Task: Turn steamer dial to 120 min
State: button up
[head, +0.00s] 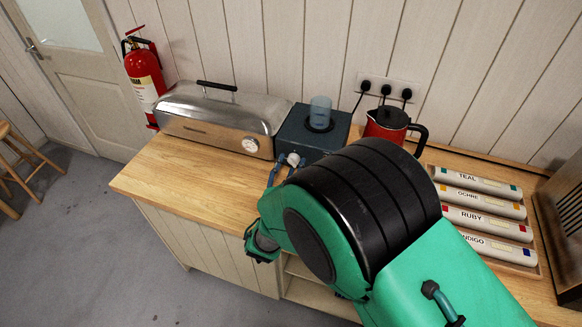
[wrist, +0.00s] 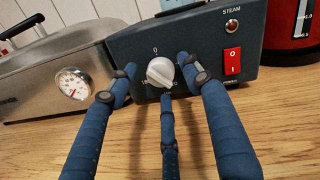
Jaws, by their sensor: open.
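The steamer's dark blue-grey control box (head: 287,134) stands on the wooden counter; it also shows in the wrist view (wrist: 205,52). Its white dial (wrist: 160,72) is on the front panel, below a "0" mark; the lower scale marks are mostly hidden, and I cannot tell where the dial points. The dial is small in the head view (head: 293,159). My gripper (wrist: 161,83) is open, with blue fingers at the dial's left, right and underside. I cannot tell whether any finger touches it. The gripper (head: 284,166) is partly hidden by my arm in the head view.
A metal steamer chest (head: 221,117) with a round gauge (wrist: 74,83) stands left of the box. A red power switch (wrist: 232,61) is right of the dial. A red kettle (head: 388,124) stands further right, beyond it a tray of labelled rolls (head: 480,208). The front-left counter is clear.

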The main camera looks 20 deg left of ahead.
jog(key=shift+w, duration=0.35)
jog(key=c, duration=1.2)
jog(key=shift+o, duration=0.2)
jog(key=shift+m+b, duration=0.9)
jog(key=shift+m, duration=1)
jog(key=o, duration=1.2)
jog(key=shift+c, duration=0.2)
